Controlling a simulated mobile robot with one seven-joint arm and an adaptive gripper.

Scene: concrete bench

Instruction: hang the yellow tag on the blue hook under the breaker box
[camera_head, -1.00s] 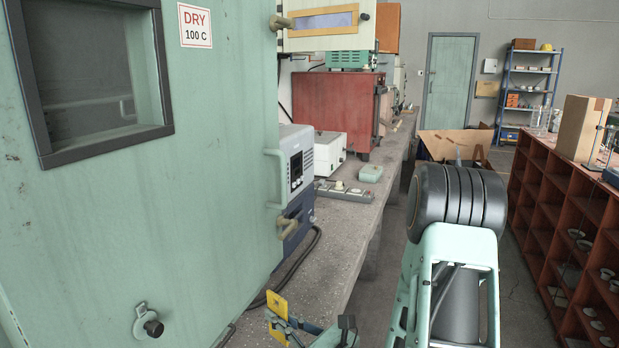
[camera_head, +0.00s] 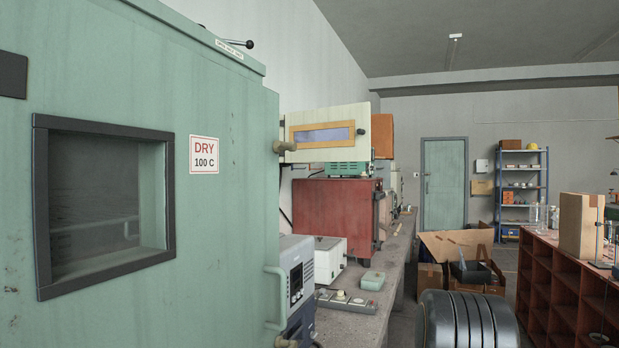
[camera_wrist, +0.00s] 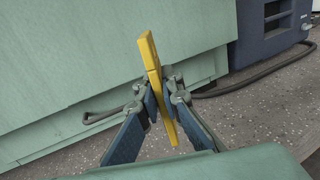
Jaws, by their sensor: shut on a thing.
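The yellow tag (camera_wrist: 152,62) is held between the two blue-padded fingers of my gripper (camera_wrist: 162,100) in the wrist view. The tag shows nearly edge-on and tilted, its longer part reaching up past the fingertips and a short part below them. The gripper is in front of the green cabinet's lower part, over the speckled bench. My gripper and the tag are out of the head view. I see no blue hook and cannot identify a breaker box in either view.
The large green oven (camera_head: 230,130) with a "DRY 100 C" label fills the left. The concrete bench (camera_head: 371,325) runs back with a grey-blue unit (camera_head: 297,280), a power strip (camera_head: 345,303) and a red box (camera_head: 335,215). Red shelving (camera_head: 565,290) stands right. A dark cable (camera_wrist: 240,90) lies on the bench.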

